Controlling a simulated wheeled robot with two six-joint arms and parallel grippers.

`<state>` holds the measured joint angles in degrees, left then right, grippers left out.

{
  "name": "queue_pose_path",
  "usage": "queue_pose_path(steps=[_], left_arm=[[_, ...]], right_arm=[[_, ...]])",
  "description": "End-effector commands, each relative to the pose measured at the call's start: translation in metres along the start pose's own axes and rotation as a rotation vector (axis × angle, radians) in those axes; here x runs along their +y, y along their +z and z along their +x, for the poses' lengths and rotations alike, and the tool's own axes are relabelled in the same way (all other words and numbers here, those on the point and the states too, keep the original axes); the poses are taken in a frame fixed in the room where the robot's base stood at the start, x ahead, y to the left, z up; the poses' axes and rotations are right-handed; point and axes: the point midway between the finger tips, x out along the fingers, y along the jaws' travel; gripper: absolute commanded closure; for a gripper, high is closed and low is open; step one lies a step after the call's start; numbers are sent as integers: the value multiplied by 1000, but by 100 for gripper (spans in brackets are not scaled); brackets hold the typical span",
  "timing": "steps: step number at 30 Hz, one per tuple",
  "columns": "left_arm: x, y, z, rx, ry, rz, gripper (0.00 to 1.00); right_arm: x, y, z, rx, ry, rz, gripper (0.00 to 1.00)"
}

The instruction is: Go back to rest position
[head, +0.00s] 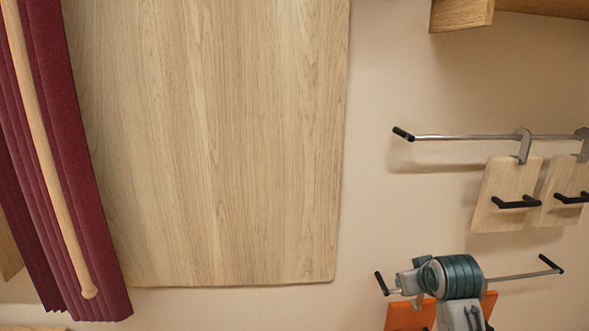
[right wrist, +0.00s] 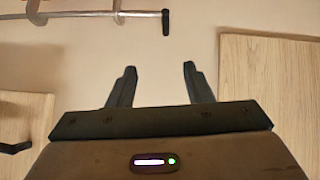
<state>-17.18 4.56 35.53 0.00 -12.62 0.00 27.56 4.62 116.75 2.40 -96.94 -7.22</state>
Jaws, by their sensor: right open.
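My right gripper (right wrist: 160,80) shows in the right wrist view, with its two dark fingers apart and nothing between them. Behind the fingers is plain beige wall. The wrist body, with a small lit indicator, fills the bottom of that view. Neither gripper can be made out in the head view, and my left gripper is not in view.
A large wooden panel (head: 210,140) and a maroon curtain (head: 60,120) with a wooden pole stand left. A metal rail (head: 460,137) carries hanging wooden boards (head: 505,190).

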Motion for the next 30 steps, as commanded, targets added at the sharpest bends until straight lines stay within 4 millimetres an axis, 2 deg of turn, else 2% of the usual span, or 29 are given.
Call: queue_pose_path(steps=[1,6,8,9,15,18,21,30], left_arm=[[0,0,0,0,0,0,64],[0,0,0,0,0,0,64],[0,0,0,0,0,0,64],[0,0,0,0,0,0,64],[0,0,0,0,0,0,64],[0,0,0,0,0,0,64],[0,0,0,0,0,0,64],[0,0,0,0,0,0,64]], right_arm=[[-5,33,6,-36,-1,3,54],[-18,129,9,-137,-4,12,54],[-23,161,6,-171,-5,16,54],[-26,183,3,-194,-7,17,54],[-41,283,-26,-310,-13,25,54],[-46,322,-45,-359,-16,28,54],[-50,351,-61,-397,-17,31,54],[-58,406,-102,-480,-22,33,54]])
